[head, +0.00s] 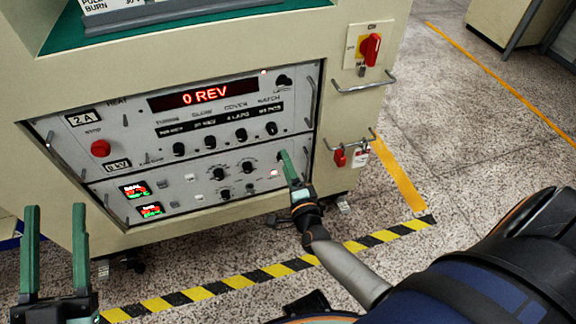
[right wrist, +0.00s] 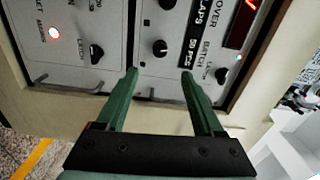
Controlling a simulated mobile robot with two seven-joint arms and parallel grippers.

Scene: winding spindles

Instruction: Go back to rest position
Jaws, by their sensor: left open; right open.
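My left gripper (head: 56,208) stands upright at the lower left of the head view, its two green fingers wide apart and empty. My right gripper (head: 288,160) is in front of the lower right part of the machine's control panel (head: 218,110). In the right wrist view, my right gripper (right wrist: 160,72) has its green fingers apart, with nothing between them. Its fingertips are close to the panel; whether they touch it I cannot tell.
The display (head: 205,95) reads 0 REV. A red rotary switch (head: 370,48) and metal handle (head: 364,84) stick out at the machine's right side. Yellow-black tape (head: 240,281) marks the floor before it. Open floor (head: 450,120) lies to the right.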

